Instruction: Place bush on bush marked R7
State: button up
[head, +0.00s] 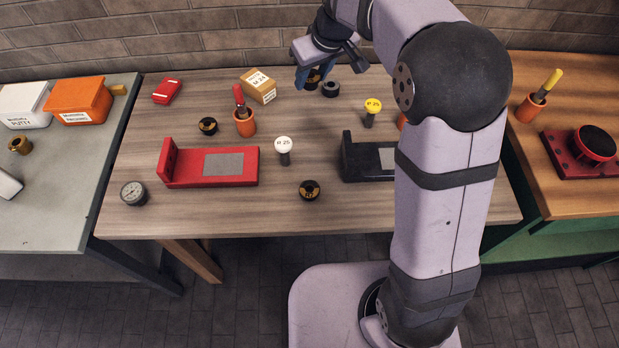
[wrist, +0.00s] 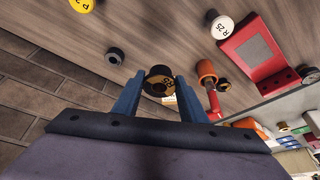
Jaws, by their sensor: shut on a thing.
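My gripper (wrist: 160,92) is shut on a dark bush (wrist: 158,76) with a gold marked face, held between the two blue fingers. In the head view my gripper (head: 313,77) is over the back of the table, and the held bush is partly hidden by the fingers. A plain black bush (head: 331,88) stands just right of it; it also shows in the wrist view (wrist: 113,56). Two more dark bushes with gold markings sit on the table, one at the left (head: 208,126) and one at the front (head: 309,190). I cannot read R7 on any bush.
Near my gripper are a tan box (head: 259,86), an orange cup with a red-handled tool (head: 244,125), and a yellow-capped gauge (head: 372,110). A white-capped gauge (head: 284,148), red fixture (head: 210,165), black fixture (head: 365,160) and dial (head: 134,193) stand farther forward.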

jog(key=s+f+n+g+y+p, duration=0.15)
jog(key=s+n, duration=0.25)
jog(key=s, duration=0.5)
jog(key=n+g, duration=0.5)
jog(key=n, duration=1.1)
send_over(306, 191)
jog(key=w+d, duration=0.1)
jog(key=d, duration=0.1)
notch_tip(306, 191, down, 3)
jog(key=shift+a+f+p, duration=0.15)
jog(key=shift+f+p, duration=0.25)
jog(key=shift+f, duration=1.8)
jog(key=shift+a+f+p, duration=0.1)
jog(key=shift+f+p, duration=0.25)
jog(key=shift+f, duration=2.35)
jog(key=shift+f, duration=0.25)
jog(key=o, duration=1.2)
jog(key=shift+r, duration=0.1)
jog(key=shift+r, duration=0.15)
